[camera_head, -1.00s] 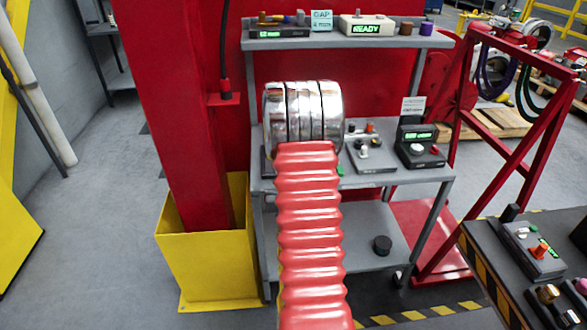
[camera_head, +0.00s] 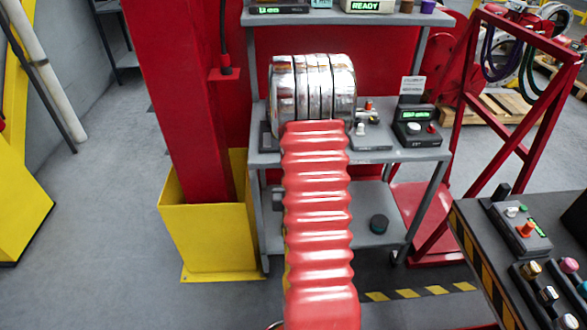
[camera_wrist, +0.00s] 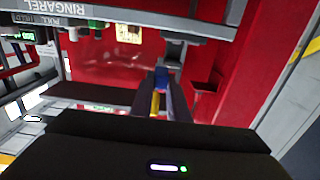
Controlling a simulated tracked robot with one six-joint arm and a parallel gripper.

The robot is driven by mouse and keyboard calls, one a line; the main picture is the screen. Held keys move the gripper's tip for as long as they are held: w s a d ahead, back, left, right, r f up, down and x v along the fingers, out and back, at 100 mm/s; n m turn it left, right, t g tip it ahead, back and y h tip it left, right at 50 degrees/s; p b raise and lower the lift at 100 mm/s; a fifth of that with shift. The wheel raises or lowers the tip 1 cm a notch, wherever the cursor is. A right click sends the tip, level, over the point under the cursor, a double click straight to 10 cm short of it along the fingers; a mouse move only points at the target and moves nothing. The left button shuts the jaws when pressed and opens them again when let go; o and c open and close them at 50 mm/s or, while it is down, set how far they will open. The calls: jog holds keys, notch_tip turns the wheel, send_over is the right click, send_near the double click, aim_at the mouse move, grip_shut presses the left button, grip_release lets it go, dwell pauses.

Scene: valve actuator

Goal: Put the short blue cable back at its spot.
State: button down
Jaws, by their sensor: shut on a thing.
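In the wrist view, my gripper (camera_wrist: 168,95) shows as dark fingers close together, pointing away from the camera. A small blue piece (camera_wrist: 162,77) shows at the fingertips, with a yellow strip (camera_wrist: 155,103) just nearer the camera. The blue piece fits the short blue cable, but most of it is hidden, and I cannot tell how it hangs. In the head view, my red ribbed arm and shiny wrist cover the gripper and what it holds. I cannot make out the cable's spot.
A grey shelf cart (camera_head: 265,158) with devices stands behind my arm. A red column (camera_head: 185,100) in a yellow base (camera_head: 215,235) is left of it. A red frame (camera_head: 500,140) with a purple cable (camera_head: 499,55) stands right. A dark console (camera_head: 478,232) is at lower right.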

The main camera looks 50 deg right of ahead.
jog(key=w+a+r+n+t+y, duration=0.1)
jog(key=w+a+n+y, duration=0.2)
jog(key=w+a, duration=0.4)
jog(key=w+a+r+n+t+y, duration=0.2)
jog(key=w+a+y, duration=0.3)
jog(key=a, duration=1.4)
jog(key=w+a+r+n+t+y, duration=0.1)
jog(key=w+a+n+y, duration=0.3)
jog(key=w+a, duration=0.5)
jog(key=a+t+y, duration=0.1)
jog(key=a, duration=0.4)
jog(key=shift+w+r, duration=0.25)
jog(key=shift+w, duration=0.05)
